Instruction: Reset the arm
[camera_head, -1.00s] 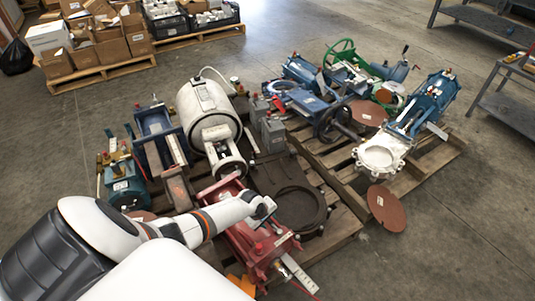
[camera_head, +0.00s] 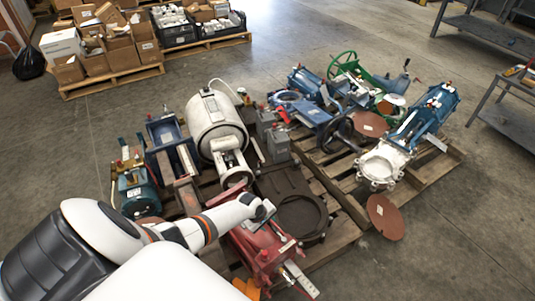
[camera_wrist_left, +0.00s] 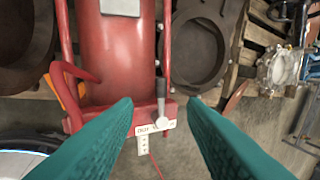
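My left arm reaches in from the lower left of the head view. Its left gripper (camera_head: 264,211) is small there, above the red machine part (camera_head: 258,246) at the pallet's front. In the left wrist view the two teal fingers (camera_wrist_left: 160,125) stand wide apart with nothing held between them. Beyond them lies the red part (camera_wrist_left: 115,55), with a grey lever and a white label plate at its near end. I cannot tell the exact gap between fingers and part. My right gripper is in neither view.
A wooden pallet (camera_head: 340,237) carries a white tank (camera_head: 214,122), a dark flat casting (camera_head: 291,203) and blue machines. A second pallet holds a white flanged valve (camera_head: 381,165). Boxes (camera_head: 108,48) stand at the back left. Grey benches (camera_head: 510,120) are at right. Open floor lies front right.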

